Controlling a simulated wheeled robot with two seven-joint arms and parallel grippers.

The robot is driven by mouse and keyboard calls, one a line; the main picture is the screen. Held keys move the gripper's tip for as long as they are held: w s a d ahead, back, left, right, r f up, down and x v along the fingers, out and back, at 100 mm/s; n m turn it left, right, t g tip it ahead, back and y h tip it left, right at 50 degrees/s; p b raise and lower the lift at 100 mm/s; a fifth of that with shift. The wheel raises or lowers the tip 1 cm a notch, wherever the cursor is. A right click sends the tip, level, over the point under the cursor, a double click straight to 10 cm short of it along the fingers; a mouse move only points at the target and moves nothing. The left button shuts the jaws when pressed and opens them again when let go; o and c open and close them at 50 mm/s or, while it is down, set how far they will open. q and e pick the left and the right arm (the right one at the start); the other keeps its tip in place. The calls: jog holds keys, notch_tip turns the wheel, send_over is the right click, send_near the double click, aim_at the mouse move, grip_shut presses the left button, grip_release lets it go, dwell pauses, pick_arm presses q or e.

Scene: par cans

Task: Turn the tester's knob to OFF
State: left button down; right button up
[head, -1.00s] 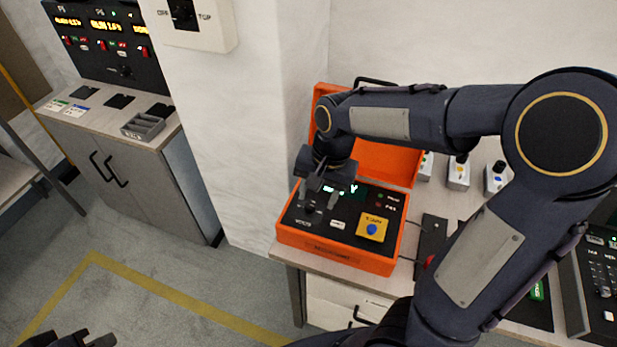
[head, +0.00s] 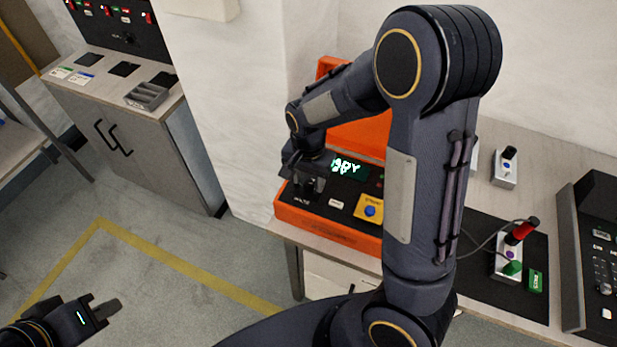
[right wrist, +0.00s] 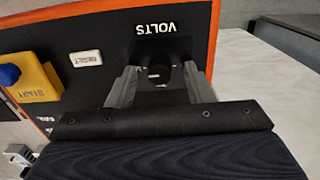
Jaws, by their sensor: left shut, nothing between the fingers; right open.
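The orange tester (head: 335,230) sits open on the bench, its lid raised behind. Its black panel carries a lit green display (head: 346,167) that partly shows "DY" and a yellow START block (head: 370,208) with a blue button. In the right wrist view the black knob (right wrist: 160,75) under the VOLTS label lies between the fingertips of my right gripper (right wrist: 158,90). The fingers stand apart on either side of it; contact is unclear. In the head view my right gripper (head: 303,185) is over the panel's left end, hiding the knob. My left gripper (head: 105,308) is shut and empty, low at left.
A white RESET button (right wrist: 86,58) sits between VOLTS and START. A wall pillar rises behind the tester. Floor at left is clear.

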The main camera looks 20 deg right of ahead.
jog(key=c, duration=1)
